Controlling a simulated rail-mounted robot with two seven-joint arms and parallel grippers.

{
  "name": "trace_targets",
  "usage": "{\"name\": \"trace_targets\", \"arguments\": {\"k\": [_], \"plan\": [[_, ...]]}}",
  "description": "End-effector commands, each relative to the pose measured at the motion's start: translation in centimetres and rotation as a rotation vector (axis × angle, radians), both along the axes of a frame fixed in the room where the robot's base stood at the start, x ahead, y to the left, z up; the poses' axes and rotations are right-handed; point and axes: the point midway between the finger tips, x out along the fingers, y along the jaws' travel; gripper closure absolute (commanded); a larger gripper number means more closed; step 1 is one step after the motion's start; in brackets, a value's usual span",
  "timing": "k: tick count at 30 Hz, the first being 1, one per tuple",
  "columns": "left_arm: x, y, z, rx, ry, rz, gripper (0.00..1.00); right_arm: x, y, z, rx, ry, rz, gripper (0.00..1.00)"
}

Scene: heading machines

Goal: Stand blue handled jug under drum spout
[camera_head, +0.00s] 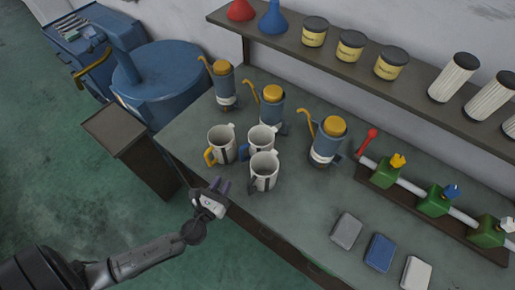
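Three pale jugs stand upright in a cluster on the workbench. The blue handled jug (261,139) is at the back right, its blue handle on its left side; the front jug partly covers it. A yellow handled jug (221,144) is to its left, and a dark handled jug (264,170) is in front. The blue drum (166,80) stands at the far left; its spout is not clear to me. My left gripper (220,185) is empty at the bench's front edge, in front of the jugs, its fingers apart. My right gripper is out of view.
Three blue oil cans (326,140) with yellow tops stand behind and beside the jugs. A dark stand (114,130) is in front of the drum. A pipe with green valves (435,202) is at right. Coloured pads (380,252) lie near the front edge. A shelf (330,62) runs above.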

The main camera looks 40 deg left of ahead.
Motion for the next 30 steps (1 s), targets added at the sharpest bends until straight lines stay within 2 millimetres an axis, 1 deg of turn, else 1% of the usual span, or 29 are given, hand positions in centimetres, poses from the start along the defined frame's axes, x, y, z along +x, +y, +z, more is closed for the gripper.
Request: {"name": "trace_targets", "arguments": {"k": [6, 12, 15, 22, 30], "plan": [[3.8, 0.6, 0.2, 0.029, -0.002, -0.009, 0.74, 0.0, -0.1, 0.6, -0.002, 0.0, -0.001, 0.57], [6.6, 1.1, 0.1, 0.025, -0.001, -0.009, 0.74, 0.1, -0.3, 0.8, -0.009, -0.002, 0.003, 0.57], [7.4, 1.2, 0.0, 0.025, -0.001, -0.008, 0.74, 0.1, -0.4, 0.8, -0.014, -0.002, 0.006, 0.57], [8.4, 1.4, 0.1, 0.024, -0.001, -0.008, 0.74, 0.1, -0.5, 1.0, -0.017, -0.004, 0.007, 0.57], [11.9, 1.9, 0.1, 0.023, -0.001, -0.008, 0.74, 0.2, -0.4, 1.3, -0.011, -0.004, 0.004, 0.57]]}}
